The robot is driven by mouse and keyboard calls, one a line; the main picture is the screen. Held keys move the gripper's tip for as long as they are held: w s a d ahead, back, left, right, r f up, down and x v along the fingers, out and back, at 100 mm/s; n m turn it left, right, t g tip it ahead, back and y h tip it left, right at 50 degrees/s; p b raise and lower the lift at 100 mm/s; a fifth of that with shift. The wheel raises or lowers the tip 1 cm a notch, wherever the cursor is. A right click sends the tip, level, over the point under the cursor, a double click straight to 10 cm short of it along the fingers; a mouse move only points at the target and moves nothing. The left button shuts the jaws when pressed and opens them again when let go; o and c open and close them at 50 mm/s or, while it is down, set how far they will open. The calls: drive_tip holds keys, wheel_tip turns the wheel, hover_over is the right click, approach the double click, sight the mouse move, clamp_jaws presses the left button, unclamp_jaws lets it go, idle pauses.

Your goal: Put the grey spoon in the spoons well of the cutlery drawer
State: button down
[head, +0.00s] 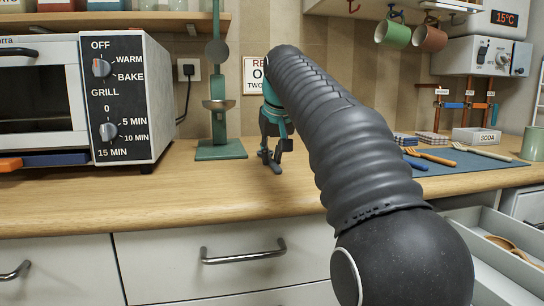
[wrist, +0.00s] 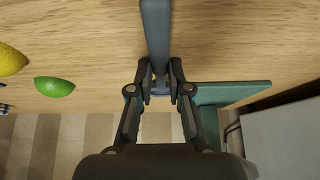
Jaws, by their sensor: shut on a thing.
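My gripper (head: 270,157) is low over the wooden counter, in front of the wall and just right of the green stand. In the wrist view its two fingers (wrist: 159,97) are closed on a long grey piece, the grey spoon (wrist: 156,35), which runs up out of the top of the picture. Its bowl cannot be made out. The cutlery drawer (head: 490,278) stands open at the lower right in the head view, with a wooden spoon (head: 512,247) in it. Its wells are mostly hidden by my arm and the picture edge.
The green stand (head: 220,150) is close beside my gripper. A blue mat (head: 455,172) with cutlery lies on the right, near a soda box (head: 475,137). An oven (head: 80,100) stands at left. A lemon (wrist: 10,60) and lime (wrist: 54,87) show in the wrist view.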

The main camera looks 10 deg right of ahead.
drive_tip(key=shift+f, duration=0.1)
drive_tip(key=c, duration=1.1)
unclamp_jaws()
